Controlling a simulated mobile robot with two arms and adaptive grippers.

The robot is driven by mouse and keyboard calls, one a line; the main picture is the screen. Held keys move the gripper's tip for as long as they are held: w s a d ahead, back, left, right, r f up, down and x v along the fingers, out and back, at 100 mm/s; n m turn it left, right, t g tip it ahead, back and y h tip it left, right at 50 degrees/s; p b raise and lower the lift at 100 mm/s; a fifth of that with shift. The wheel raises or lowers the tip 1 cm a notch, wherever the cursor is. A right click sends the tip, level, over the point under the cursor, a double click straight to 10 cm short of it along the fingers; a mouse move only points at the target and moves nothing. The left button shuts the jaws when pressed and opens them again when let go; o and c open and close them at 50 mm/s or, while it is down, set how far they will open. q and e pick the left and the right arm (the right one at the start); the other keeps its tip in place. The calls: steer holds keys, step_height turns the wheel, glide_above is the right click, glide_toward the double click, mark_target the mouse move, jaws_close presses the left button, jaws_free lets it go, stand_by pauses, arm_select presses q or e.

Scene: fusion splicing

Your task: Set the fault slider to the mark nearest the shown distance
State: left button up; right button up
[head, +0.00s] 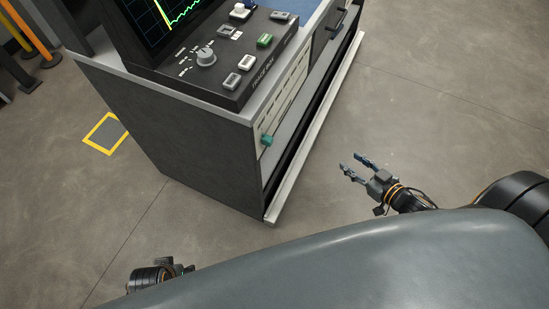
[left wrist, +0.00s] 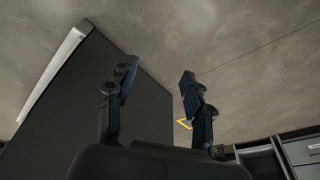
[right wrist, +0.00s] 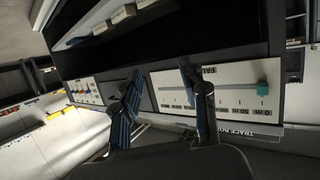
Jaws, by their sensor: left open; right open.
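The fault slider's teal knob (head: 266,140) sits at the near end of a white scale panel on the cabinet's front face. My right gripper (head: 353,167) is open and empty, to the right of the cabinet and apart from the knob. My left gripper (left wrist: 157,85) is open and empty beside the cabinet's dark side.
The instrument console (head: 225,68) with a round dial and several buttons stands on the cabinet (head: 190,135). A pale rail (head: 310,135) runs along the cabinet's lower front. A yellow-bordered floor mark (head: 105,133) lies left. The floor right of the cabinet is clear.

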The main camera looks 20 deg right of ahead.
steer(key=w+a+r+n+y+b, duration=0.1)
steer(key=a+r+n+y+b, duration=0.1)
steer(key=a+r+y+b, duration=0.25)
steer(key=n+y+b, duration=0.4)
steer(key=y, duration=0.1)
glide_toward(272, 142)
arm_select(q)
steer(key=shift+t, duration=0.5)
steer(key=v, duration=0.1)
steer(key=b+v, duration=0.1)
steer(key=v, duration=0.1)
steer(key=b+v, duration=0.1)
steer(key=v, duration=0.1)
steer(key=shift+w+a+r, duration=0.15)
steer(key=shift+w, duration=0.1)
arm_select(e)
steer(key=shift+g, duration=0.4)
steer(key=x, duration=0.9)
steer(key=shift+w+r, duration=0.2)
steer(key=shift+r, duration=0.15)
jaws_close()
